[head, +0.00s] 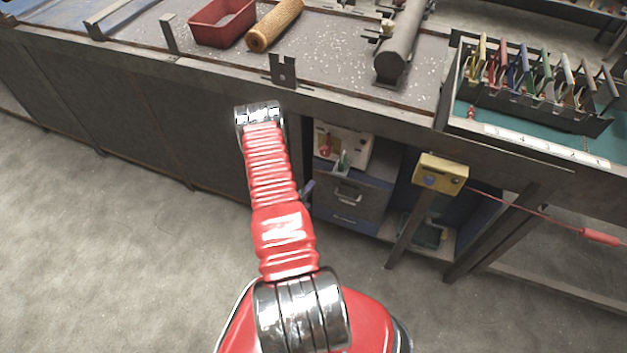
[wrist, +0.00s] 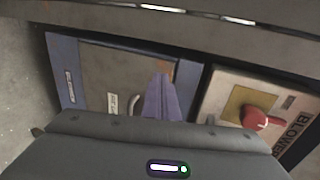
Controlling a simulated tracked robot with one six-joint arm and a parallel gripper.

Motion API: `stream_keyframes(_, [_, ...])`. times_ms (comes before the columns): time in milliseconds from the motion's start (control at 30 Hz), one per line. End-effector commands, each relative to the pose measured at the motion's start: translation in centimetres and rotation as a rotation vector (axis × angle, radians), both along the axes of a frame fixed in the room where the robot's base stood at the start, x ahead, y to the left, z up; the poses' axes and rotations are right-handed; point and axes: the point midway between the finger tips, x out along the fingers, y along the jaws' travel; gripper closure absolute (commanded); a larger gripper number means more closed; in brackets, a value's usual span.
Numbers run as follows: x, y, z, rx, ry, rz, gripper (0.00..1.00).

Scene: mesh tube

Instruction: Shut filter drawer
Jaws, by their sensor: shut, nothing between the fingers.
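A grey-fronted drawer (head: 350,197) with a metal handle sits in the blue-edged cabinet under the bench; I take it for the filter drawer. In the wrist view a grey panel (wrist: 105,75) in a blue frame shows with a white label and part of a curved handle. I cannot tell how far the drawer stands out. My gripper (wrist: 160,92) is shut and empty, its bluish fingers in front of that panel; contact cannot be judged. In the head view only a small dark bluish tip (head: 307,189) shows left of the drawer.
A blower box (wrist: 250,105) with a red knob is right of the panel. The bench edge (head: 200,80) runs above. A yellow box (head: 440,174) on a post stands to the right, with a red cable. The floor (head: 110,250) at left is clear.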

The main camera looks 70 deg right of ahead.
Motion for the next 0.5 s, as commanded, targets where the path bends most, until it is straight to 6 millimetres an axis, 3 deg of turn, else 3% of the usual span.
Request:
stream_keyframes(300, [0.3,5.4,1.7,0.001,0.004,0.005,1.00])
stream_keyframes(500, [0.3,7.8,2.4,0.001,0.001,0.003,1.00])
